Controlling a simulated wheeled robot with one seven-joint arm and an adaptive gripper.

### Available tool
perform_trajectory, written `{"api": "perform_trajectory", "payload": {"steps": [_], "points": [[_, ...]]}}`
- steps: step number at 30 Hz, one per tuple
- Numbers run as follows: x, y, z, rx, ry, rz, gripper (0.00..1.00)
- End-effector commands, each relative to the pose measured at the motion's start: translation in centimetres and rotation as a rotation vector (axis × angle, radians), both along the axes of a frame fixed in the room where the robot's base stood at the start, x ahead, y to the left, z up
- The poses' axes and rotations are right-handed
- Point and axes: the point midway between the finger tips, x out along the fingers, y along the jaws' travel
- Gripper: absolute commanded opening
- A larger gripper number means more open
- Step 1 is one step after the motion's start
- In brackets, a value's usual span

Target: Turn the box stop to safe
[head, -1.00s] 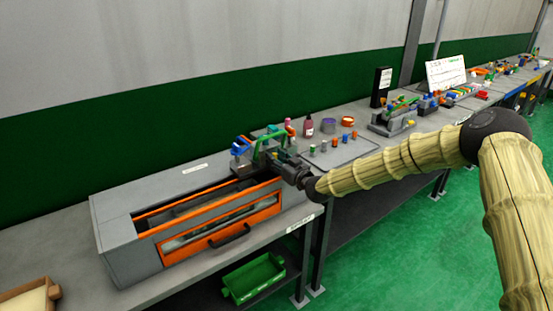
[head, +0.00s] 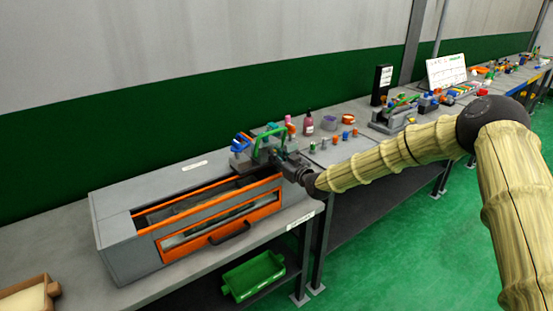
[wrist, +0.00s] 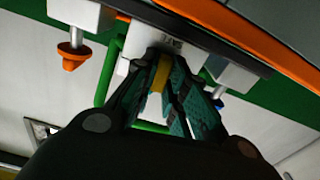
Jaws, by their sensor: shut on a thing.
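A grey box (head: 118,240) with orange rails and a dark handle on its front stands on the bench. My gripper (head: 277,158) is at the box's right end, by a green frame (head: 268,133). In the wrist view, my gripper (wrist: 162,75) is shut on a small yellow piece, which I take to be the box stop (wrist: 161,73). A pale block (wrist: 146,44) with lettering that seems to read SAFE is just beyond it. The fingers hide part of the stop, and its exact angle is hard to tell.
In the wrist view, an orange knob (wrist: 73,55) and a blue knob (wrist: 218,100) sit close on either side of my fingers. Bottles (head: 308,124) and small coloured pieces stand behind and right of my gripper. A green crate (head: 254,277) is below the bench.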

Motion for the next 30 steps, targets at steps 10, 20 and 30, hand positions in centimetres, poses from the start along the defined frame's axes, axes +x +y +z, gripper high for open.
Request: {"api": "perform_trajectory", "payload": {"steps": [10,20,30], "points": [[-0.07,0.17,-0.49,-0.24,-0.174,0.002,0.0],[-0.12,0.25,-0.65,-0.495,-0.358,0.001,0.0],[-0.21,0.38,-0.82,-0.756,-0.549,0.002,0.0]]}}
